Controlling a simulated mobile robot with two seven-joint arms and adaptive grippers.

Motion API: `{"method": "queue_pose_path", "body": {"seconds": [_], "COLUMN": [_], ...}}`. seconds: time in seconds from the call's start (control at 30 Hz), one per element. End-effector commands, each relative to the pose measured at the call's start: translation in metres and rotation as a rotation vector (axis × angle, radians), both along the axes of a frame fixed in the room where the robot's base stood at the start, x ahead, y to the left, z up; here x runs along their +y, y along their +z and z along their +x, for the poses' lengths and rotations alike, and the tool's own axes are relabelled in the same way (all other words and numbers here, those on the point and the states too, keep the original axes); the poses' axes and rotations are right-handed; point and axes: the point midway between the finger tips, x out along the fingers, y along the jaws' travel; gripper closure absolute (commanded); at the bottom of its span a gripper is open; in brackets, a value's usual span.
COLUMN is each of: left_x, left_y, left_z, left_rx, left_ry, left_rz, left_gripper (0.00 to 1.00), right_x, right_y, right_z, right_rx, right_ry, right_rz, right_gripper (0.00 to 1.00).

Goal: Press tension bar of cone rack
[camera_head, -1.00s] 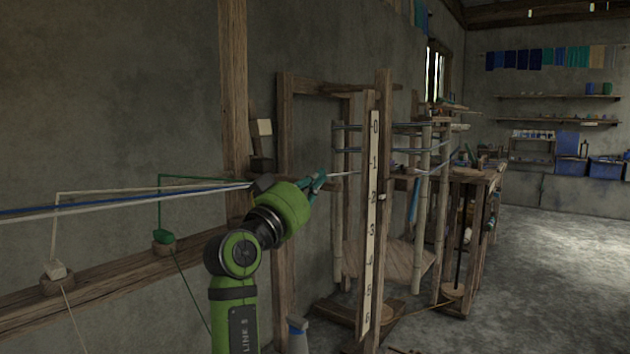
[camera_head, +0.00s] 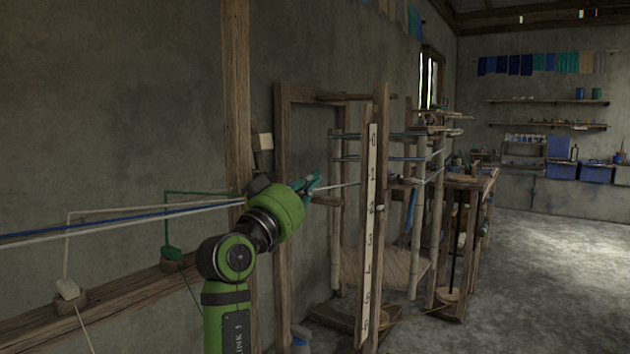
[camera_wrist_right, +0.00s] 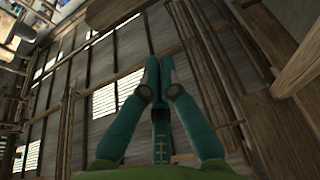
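White, blue and green yarns run from the left towards a point behind my right wrist. I cannot make out the tension bar for certain. My left gripper is out of view.
A wooden frame with a numbered scale board (camera_head: 369,230) stands just right of my right gripper. A small pale block (camera_head: 264,141) is on the wall post above it. A wooden table (camera_head: 470,181) stands behind. Open floor (camera_head: 560,260) lies at the right.

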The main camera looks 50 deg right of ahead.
Motion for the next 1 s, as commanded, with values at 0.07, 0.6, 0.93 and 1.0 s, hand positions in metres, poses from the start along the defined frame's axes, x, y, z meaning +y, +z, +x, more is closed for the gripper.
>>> {"method": "queue_pose_path", "body": {"seconds": [0.07, 0.6, 0.93, 1.0], "left_x": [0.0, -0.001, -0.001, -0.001], "left_y": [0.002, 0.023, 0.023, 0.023], "left_z": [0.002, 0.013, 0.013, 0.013], "left_rx": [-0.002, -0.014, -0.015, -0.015], "left_ry": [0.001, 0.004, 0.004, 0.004], "left_rz": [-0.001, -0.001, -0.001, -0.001], "left_gripper": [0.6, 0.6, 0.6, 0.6], "right_x": [0.016, 0.07, 0.069, 0.069], "right_y": [-0.009, -0.025, -0.024, -0.024], "right_z": [-0.001, -0.007, -0.007, -0.007], "right_rx": [-0.001, -0.002, -0.002, -0.002], "right_ry": [0.001, -0.002, -0.002, -0.002], "right_rz": [0.001, -0.001, -0.001, -0.001], "right_gripper": [1.0, 1.0, 1.0, 1.0]}}
